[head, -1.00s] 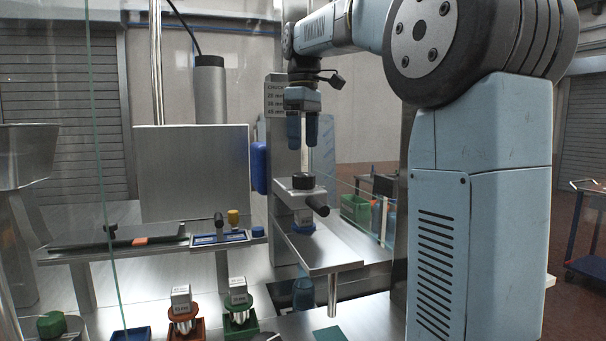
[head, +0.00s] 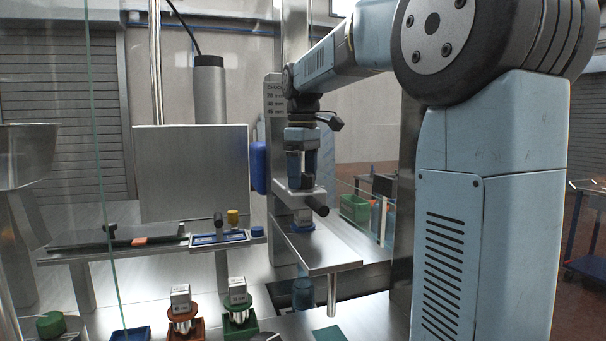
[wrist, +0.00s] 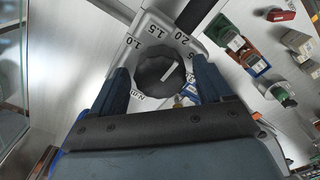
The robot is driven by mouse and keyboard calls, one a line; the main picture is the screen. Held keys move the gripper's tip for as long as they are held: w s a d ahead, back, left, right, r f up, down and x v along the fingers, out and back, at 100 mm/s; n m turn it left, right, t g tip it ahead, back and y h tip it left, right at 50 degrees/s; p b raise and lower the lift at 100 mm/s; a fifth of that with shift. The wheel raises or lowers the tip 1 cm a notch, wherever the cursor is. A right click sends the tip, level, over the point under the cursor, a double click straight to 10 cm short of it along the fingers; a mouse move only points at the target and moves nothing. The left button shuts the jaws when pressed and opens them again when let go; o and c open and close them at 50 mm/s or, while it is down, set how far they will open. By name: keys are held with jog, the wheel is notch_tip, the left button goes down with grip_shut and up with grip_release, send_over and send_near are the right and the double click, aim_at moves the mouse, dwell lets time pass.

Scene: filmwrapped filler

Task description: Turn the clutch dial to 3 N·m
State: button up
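The clutch dial (wrist: 158,76) is a black knurled knob with a white pointer line, on a grey plate (wrist: 152,27). In the wrist view the plate carries the marks 1.0, 1.5, 2.0, a partly covered mark ending in 5, and N·m. The pointer aims to the upper right, near that partly covered mark; no 3 is readable. My gripper (wrist: 162,86) has its two blue fingers on either side of the dial, apart; contact is unclear. In the head view my gripper (head: 302,180) is lowered over the dial, which the fingers mostly hide.
A dark side handle (head: 317,206) sticks out beside the dial head. A metal shelf (head: 325,250) lies below it. Orange-red (head: 186,328) and green (head: 240,327) holders with labelled parts stand in front. A glass panel (head: 105,200) stands at left.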

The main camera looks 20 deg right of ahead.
jog(key=c, duration=0.9)
jog(key=shift+c, duration=0.2)
jog(key=shift+m, duration=0.4)
jog(key=m, duration=0.7)
jog(key=shift+m, duration=0.3)
jog(key=m, duration=0.3)
jog(key=shift+m, duration=2.2)
